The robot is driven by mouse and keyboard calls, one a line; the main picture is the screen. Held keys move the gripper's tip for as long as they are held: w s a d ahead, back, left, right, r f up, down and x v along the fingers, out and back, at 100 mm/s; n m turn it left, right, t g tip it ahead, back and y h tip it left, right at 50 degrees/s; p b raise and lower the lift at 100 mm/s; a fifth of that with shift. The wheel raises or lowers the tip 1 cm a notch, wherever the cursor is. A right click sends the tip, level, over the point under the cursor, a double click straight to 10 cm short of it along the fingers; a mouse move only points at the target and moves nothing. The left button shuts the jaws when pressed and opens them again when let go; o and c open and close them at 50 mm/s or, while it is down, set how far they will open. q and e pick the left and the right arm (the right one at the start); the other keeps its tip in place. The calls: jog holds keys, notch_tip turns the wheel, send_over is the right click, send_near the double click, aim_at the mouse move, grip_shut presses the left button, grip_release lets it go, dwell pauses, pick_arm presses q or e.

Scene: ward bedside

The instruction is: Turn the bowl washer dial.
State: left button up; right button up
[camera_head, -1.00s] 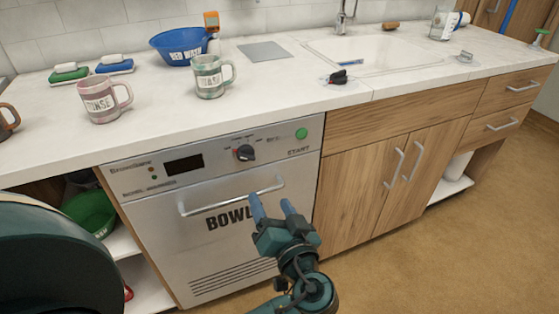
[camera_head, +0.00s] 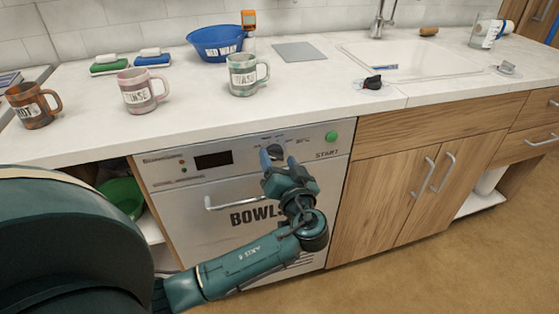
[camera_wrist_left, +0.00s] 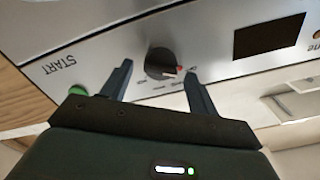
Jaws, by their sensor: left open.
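The bowl washer (camera_head: 190,217) is a grey-silver front panel under the counter, marked "BOWL". Its round black dial (camera_head: 275,151) sits on the control strip, partly hidden behind my fingers. In the left wrist view the dial (camera_wrist_left: 161,61) shows with a small red mark, between and beyond my fingertips. My left gripper (camera_head: 278,160) is open in front of the dial; it also shows in the left wrist view (camera_wrist_left: 157,72), a finger on either side. I cannot tell if a finger touches the dial. My right gripper is not in view.
The green start button (camera_head: 332,137) is right of the dial, and a dark display (camera_head: 213,160) is left of it. The washer's handle bar (camera_head: 222,204) juts out below. Mugs and a blue bowl (camera_head: 217,45) stand on the counter (camera_head: 300,95) above.

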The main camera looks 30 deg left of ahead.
pick_arm(q)
jog(key=shift+w+a, duration=0.1)
jog(key=shift+c, duration=0.2)
jog(key=c, duration=1)
jog(key=shift+o, duration=0.2)
